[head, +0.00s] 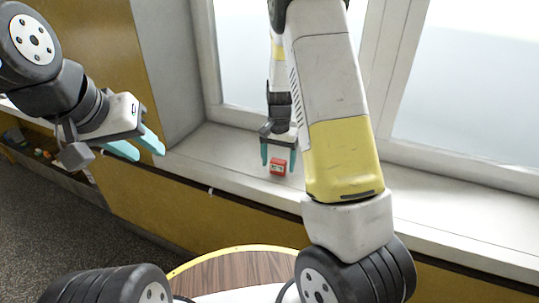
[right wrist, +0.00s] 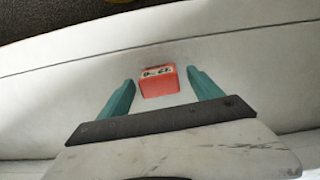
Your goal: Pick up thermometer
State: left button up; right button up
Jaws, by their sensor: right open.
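The thermometer (head: 278,166) is a small red block with a pale display face. It sits on the white windowsill. My right gripper (head: 278,160) is over it with its teal fingers open, one on each side. In the right wrist view, the thermometer (right wrist: 158,80) lies between and slightly beyond the fingertips of the right gripper (right wrist: 160,85), with a visible gap on both sides. My left gripper (head: 142,150) is at the left, in front of the yellow wall, with its teal fingers apart and nothing between them.
The white windowsill (head: 430,222) runs along the window and is clear on both sides of the thermometer. The window frame (head: 385,75) rises behind it. A low shelf (head: 60,172) with small items is at the far left. A round wooden surface (head: 235,270) is at the bottom.

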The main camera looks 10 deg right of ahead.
jog(key=shift+f, duration=0.9)
jog(key=shift+c, duration=0.4)
jog(key=c, duration=1.4)
jog(key=shift+r, duration=0.1)
